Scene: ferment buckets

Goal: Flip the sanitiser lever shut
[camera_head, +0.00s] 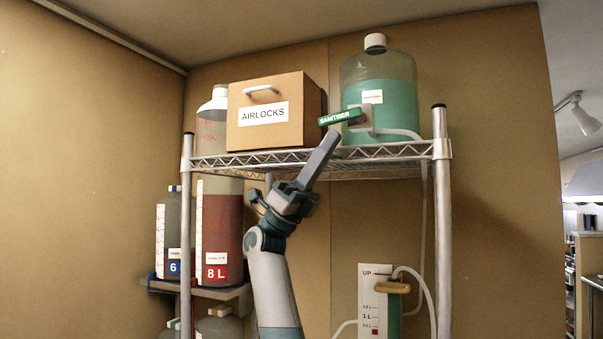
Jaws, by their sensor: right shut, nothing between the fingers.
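The green sanitiser lever (341,117), lettered SANITISER, sticks out to the left from a tap on the front of the big sanitiser jug (394,79). The lever lies nearly level, its right end a little higher. The jug is clear with green liquid and a white cap and stands on the top wire shelf. My right gripper (329,139) reaches up from below, its fingers shut with nothing between them. The fingertips are just below the lever; I cannot tell whether they touch it. My left gripper is not in view.
A cardboard AIRLOCKS box (269,112) stands left of the lever on the wire shelf (385,152). A hose (424,215) runs down from the tap to a gauge board (368,290). Steel posts (442,230) flank the shelf. A tall red-filled container (220,225) stands at left.

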